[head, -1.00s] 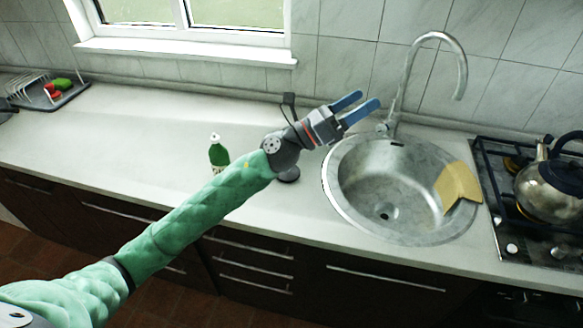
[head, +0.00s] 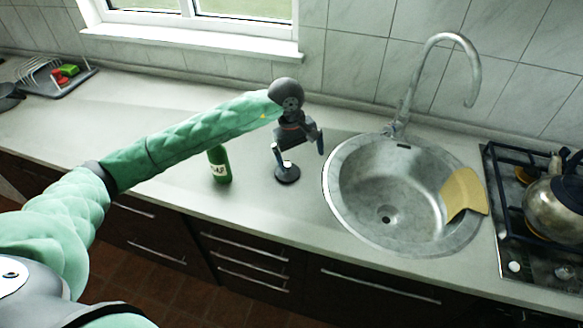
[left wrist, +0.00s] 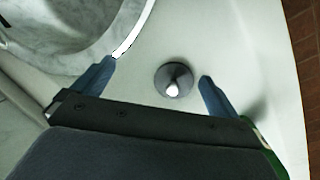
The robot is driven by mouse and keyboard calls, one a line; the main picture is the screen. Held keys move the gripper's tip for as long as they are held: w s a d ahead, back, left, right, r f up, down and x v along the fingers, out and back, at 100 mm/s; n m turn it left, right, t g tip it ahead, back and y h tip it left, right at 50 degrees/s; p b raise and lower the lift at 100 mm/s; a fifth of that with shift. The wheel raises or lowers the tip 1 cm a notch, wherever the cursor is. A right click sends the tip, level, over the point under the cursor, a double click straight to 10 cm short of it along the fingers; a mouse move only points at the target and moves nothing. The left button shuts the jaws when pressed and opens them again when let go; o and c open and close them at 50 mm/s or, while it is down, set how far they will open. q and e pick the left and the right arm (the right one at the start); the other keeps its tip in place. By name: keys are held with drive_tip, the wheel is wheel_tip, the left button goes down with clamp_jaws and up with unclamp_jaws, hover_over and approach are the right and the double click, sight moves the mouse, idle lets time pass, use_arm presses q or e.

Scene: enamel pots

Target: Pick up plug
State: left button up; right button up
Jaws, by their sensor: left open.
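The plug (head: 288,174) is a dark grey disc with a small pale knob on top. It lies flat on the pale counter, left of the sink. It also shows whole in the left wrist view (left wrist: 173,80), with its bright knob towards me. My left gripper (head: 299,154) points down over the plug, with its blue fingers spread. In the left wrist view its fingertips (left wrist: 155,69) lie on either side of the plug, with a gap on each side. It holds nothing. My right gripper does not show.
The round steel sink (head: 355,215) with a tall tap (head: 408,95) and a yellow sponge cloth (head: 464,193) is to the right. A kettle (head: 555,200) sits on the hob.

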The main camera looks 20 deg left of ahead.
sight(288, 164)
use_arm(q)
drive_tip(key=a, duration=0.1)
drive_tip(key=w+a+y, duration=0.1)
drive_tip(key=a, duration=0.1)
drive_tip(key=a+y, duration=0.1)
drive_tip(key=shift+w+a, duration=0.25)
drive_tip(key=shift+a, duration=0.1)
drive_tip(key=shift+f+p, duration=0.7)
drive_tip(key=shift+f, duration=0.55)
wheel_tip(288, 164, down, 4)
drive_tip(key=p, duration=0.3)
drive_tip(key=shift+d, duration=0.15)
drive_tip(key=shift+w+f+p, duration=0.1)
drive_tip(key=shift+f+p, duration=0.2)
drive_tip(key=shift+f, duration=0.3)
drive_tip(key=c, duration=1.1)
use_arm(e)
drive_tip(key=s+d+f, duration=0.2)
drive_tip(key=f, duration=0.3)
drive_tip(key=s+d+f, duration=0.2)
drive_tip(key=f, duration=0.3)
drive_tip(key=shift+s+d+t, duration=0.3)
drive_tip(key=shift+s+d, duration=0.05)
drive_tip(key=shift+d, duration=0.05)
